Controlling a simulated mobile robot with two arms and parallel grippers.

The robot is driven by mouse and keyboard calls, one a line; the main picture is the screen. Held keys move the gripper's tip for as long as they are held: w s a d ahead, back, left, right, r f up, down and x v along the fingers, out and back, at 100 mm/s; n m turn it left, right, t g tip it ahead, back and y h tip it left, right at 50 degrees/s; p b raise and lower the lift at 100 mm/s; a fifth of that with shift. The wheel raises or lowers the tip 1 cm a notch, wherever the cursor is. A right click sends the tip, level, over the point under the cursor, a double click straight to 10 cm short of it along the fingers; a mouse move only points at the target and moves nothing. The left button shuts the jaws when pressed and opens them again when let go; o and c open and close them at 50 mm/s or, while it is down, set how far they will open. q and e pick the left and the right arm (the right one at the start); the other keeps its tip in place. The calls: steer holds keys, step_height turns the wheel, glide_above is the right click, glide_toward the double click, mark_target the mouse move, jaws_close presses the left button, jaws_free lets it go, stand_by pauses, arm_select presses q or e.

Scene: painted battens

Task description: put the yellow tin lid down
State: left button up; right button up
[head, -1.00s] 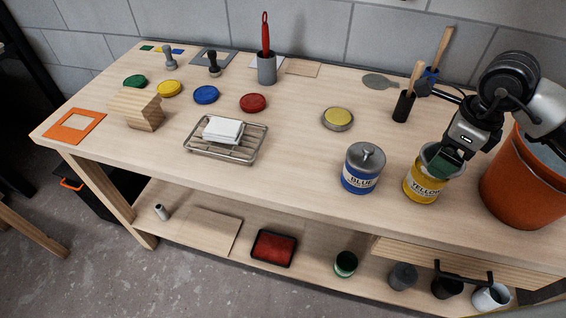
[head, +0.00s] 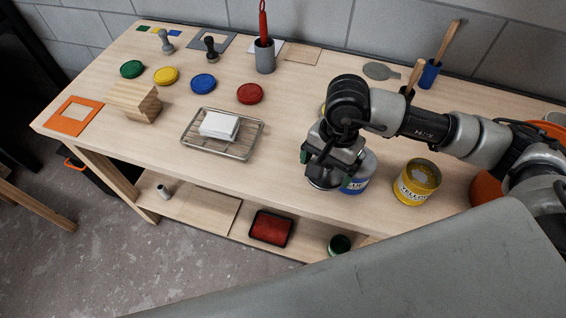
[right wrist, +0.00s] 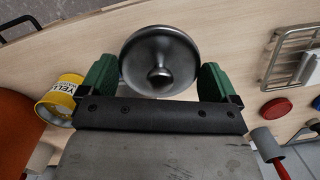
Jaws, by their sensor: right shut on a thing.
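The yellow tin lid (right wrist: 150,48) is a round grey metal lid with a knob, seen from above in the right wrist view. My right gripper (right wrist: 158,78) is shut on it, with a green finger at each side of the rim. The open yellow tin (head: 410,190) stands to the right, with yellow inside. The blue tin (head: 357,185) is partly hidden behind the gripper. My left gripper is out of view.
A wire rack with white sheets (head: 247,150) stands left of the gripper, with clear tabletop between. Red (head: 250,94), blue (head: 204,84), yellow and green discs lie behind. An orange bucket (head: 484,190) stands right, partly covered by my arm.

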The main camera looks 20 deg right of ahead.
steer(key=b, duration=0.3)
glide_above(287, 176)
step_height(287, 176, down, 6)
steer(key=shift+w+d+r, duration=0.1)
steer(key=shift+w+d, duration=0.05)
steer(key=shift+w, duration=0.1)
steer(key=f+b, duration=0.1)
steer(key=f, duration=0.2)
steer(key=shift+s+f, duration=0.15)
steer(key=shift+s, duration=0.05)
steer(key=shift+f, duration=0.4)
steer(key=shift+w, duration=0.15)
